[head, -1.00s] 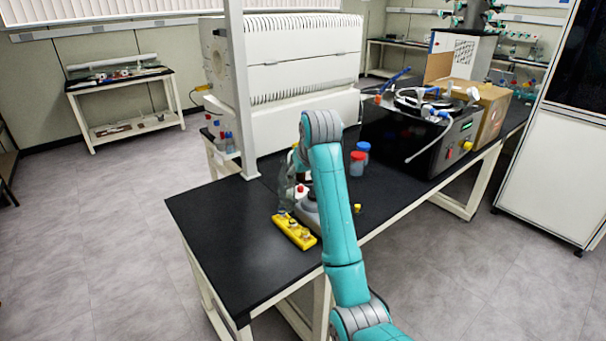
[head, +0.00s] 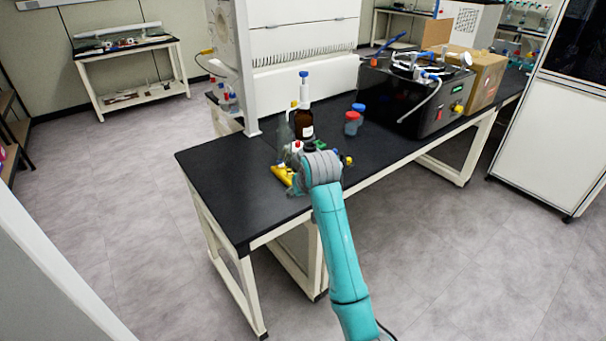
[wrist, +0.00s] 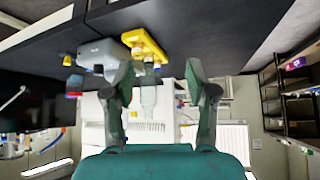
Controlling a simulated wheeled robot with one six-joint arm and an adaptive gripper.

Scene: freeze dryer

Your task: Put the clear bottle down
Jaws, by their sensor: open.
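A clear, translucent bottle (head: 284,136) appears to stand upright on the black bench, just behind the yellow rack (head: 281,174). In the wrist view, which is upside down, the clear bottle (wrist: 149,98) shows between the spread fingers, closer to the left one. My gripper (wrist: 159,74) is open, with a gap visible between the bottle and the right finger. Contact with the left finger cannot be told. In the head view my wrist link hides most of the gripper and part of the rack.
A brown bottle (head: 304,125) with a blue top stands right of the clear bottle. Jars with red (head: 351,123) and blue (head: 358,109) caps stand further right, before a black device (head: 425,100). The bench's (head: 225,185) left front area is bare.

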